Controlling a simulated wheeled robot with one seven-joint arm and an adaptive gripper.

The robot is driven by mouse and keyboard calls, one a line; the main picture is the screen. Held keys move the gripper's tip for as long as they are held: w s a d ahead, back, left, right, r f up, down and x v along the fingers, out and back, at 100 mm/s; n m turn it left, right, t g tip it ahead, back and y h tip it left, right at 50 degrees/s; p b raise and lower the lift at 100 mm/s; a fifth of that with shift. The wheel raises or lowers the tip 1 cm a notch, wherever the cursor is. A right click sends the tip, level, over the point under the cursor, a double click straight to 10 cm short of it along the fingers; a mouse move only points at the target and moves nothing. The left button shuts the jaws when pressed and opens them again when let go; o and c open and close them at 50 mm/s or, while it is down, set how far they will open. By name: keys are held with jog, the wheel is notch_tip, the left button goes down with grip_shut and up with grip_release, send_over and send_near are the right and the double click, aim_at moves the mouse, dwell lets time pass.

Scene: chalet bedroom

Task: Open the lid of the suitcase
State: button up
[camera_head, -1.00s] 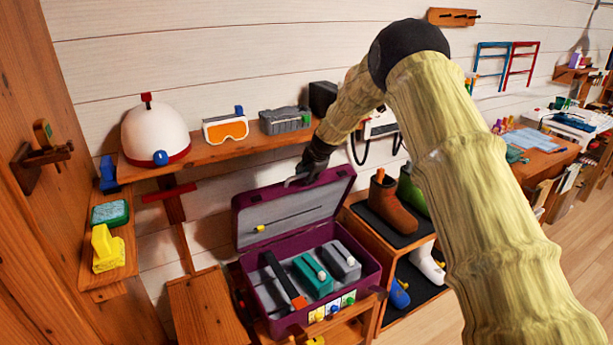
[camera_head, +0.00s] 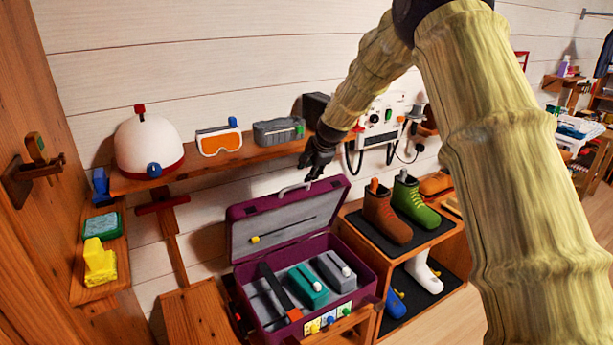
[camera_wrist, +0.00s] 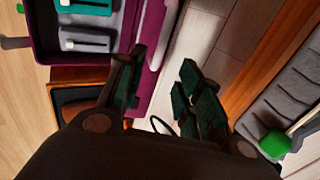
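The purple suitcase (camera_head: 352,296) stands with its lid (camera_head: 236,214) raised and leaning back toward the wall. The lid's grey lining faces me, and a grey handle (camera_head: 295,187) shows at its top edge. Grey and teal items lie in the suitcase's lower half.
A wall shelf (camera_head: 205,160) behind the lid holds a white helmet (camera_head: 148,142), goggles (camera_head: 219,141) and a grey box (camera_head: 277,131). A shoe rack (camera_head: 362,228) with boots stands close on the right. A wooden stool (camera_head: 200,315) is at the left.

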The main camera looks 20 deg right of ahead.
jog(key=shift+s+r, duration=0.25)
jog(key=shift+r, duration=0.1)
jog(key=shift+d, duration=0.1)
